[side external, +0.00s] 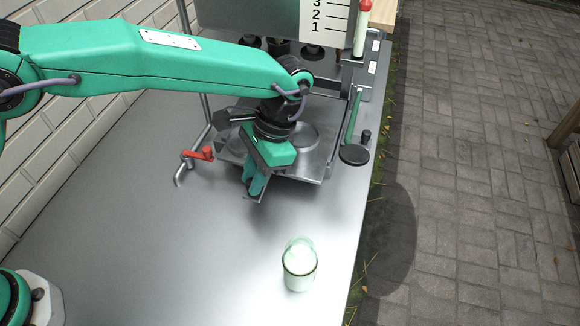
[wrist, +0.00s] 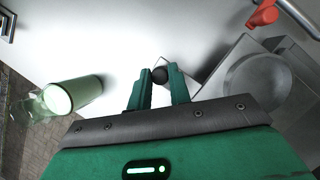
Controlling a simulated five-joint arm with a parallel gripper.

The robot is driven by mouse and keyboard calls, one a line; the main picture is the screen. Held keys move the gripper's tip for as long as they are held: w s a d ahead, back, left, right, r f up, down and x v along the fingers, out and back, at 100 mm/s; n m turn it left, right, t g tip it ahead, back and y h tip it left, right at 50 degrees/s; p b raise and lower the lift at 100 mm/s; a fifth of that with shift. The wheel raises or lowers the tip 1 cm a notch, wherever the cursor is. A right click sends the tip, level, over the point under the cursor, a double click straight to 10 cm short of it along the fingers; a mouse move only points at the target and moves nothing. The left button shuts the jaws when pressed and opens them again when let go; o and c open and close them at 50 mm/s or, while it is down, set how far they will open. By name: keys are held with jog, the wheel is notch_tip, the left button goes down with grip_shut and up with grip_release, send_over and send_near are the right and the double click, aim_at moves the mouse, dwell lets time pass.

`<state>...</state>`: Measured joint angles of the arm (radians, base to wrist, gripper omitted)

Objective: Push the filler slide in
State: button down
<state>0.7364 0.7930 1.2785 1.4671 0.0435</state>
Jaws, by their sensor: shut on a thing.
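The filler slide is a flat grey metal plate with round recesses (side external: 312,168). It sits low under the machine at the back in the side view, and sticks out toward the front. In the wrist view its plate and a round recess (wrist: 258,82) show at right. My gripper (side external: 257,188) is at the slide's front left corner, pointing down. In the wrist view my gripper's green fingers (wrist: 160,85) stand on either side of a small black knob (wrist: 160,74), and are shut on it. The exact contact is partly hidden by the fingers.
A glass of pale green-white liquid (side external: 299,265) stands on the bench's front right; it shows at left in the wrist view (wrist: 72,95). A red-handled crank (side external: 198,154) is left of the slide. A green lever (side external: 354,115) is right.

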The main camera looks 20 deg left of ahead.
jog(key=shift+w+d, duration=0.1)
jog(key=shift+w, duration=1.15)
jog(key=c, duration=1.3)
grip_release()
jog(key=v, duration=0.7)
jog(key=shift+r, duration=0.35)
jog(key=shift+c, duration=0.2)
